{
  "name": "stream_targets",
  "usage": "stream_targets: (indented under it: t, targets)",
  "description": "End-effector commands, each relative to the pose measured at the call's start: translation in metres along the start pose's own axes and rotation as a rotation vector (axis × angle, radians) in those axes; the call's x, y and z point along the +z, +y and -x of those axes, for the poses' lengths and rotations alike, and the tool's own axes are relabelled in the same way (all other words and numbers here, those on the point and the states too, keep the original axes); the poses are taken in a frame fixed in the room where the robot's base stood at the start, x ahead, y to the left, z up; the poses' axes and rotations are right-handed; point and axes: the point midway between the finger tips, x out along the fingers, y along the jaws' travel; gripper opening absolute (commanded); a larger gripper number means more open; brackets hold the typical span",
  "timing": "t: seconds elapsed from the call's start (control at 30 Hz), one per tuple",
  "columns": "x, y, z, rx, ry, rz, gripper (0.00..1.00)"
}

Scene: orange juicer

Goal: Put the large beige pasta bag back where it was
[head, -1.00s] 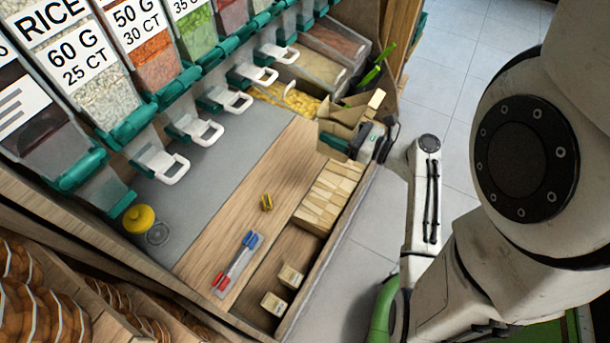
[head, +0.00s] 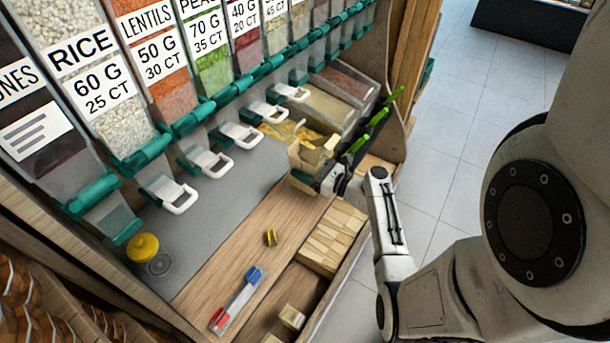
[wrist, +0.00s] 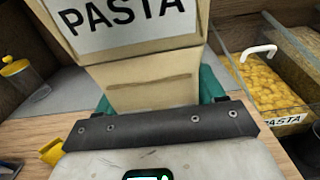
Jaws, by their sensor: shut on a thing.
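The beige pasta bag (head: 307,163) is in my gripper (head: 326,178), above the wooden counter near the pasta bin in the head view. In the wrist view, the bag (wrist: 140,75) fills the upper middle, with a white label reading PASTA. The teal fingers of my gripper (wrist: 155,92) show on both sides of the bag, shut on it. The bag's top is cut off in the wrist view. The gripper's fingertips are mostly hidden in the head view.
The open pasta bin (wrist: 265,85) is right of the bag. Folded beige bags (head: 333,238) fill a front compartment. Green-handled scoops (head: 375,118) stand at the right. Markers (head: 238,295), a yellow item (head: 271,237) and a yellow-capped jar (head: 143,246) sit on the counter. Dispensers (head: 160,75) line the back.

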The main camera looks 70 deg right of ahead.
Motion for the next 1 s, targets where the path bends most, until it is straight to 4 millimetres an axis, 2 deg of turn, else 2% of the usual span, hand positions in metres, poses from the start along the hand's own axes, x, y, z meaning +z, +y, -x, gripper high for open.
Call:
stream_targets:
  t: [0.1,0.33,0.77,0.8,1.0]
  targets:
    - [-0.008,-0.002,-0.006,0.001,0.000,0.001,0.28]
    - [-0.035,-0.002,-0.006,0.000,0.001,0.000,0.28]
    - [-0.041,-0.001,-0.006,0.002,0.000,0.001,0.28]
    - [-0.040,-0.001,-0.006,0.001,0.000,0.001,0.71]
    - [-0.039,-0.001,-0.006,0.001,0.000,0.001,0.90]
